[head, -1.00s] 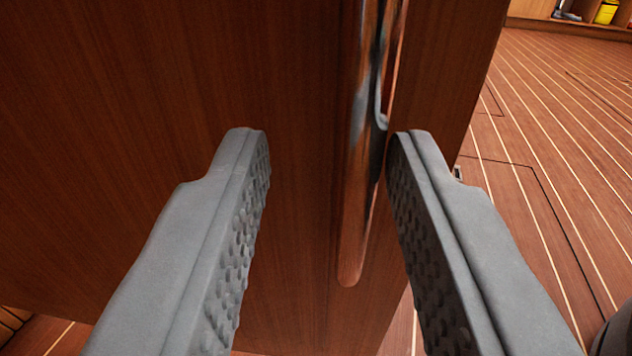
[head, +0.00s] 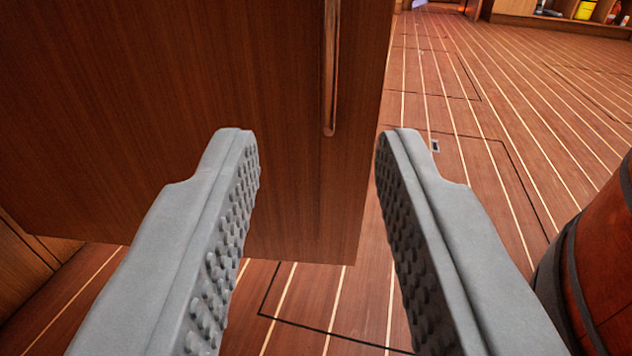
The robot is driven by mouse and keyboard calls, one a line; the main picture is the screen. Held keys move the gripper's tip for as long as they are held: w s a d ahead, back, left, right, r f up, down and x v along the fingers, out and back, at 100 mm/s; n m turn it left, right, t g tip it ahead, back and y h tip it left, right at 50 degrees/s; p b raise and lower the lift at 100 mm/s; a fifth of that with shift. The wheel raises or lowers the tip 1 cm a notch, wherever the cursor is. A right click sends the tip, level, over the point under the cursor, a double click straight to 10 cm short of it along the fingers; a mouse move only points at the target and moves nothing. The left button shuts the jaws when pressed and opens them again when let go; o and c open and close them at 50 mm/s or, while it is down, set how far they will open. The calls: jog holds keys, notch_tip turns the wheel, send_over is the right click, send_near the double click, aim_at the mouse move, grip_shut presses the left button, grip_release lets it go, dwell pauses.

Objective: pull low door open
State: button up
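The low door (head: 180,110) is a dark reddish wood panel filling the upper left. It stands swung out over the floor, with floor visible beneath its bottom edge and beyond its right edge.
A wooden barrel (head: 600,270) with dark hoops stands close at the right. Plank floor (head: 500,110) with pale lines lies open to the right and beyond. A shelf (head: 515,12) with a yellow container (head: 586,10) is at the far right. Wooden cabinetry (head: 30,255) is at lower left.

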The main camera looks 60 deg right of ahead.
jog(key=shift+v, duration=2.05)
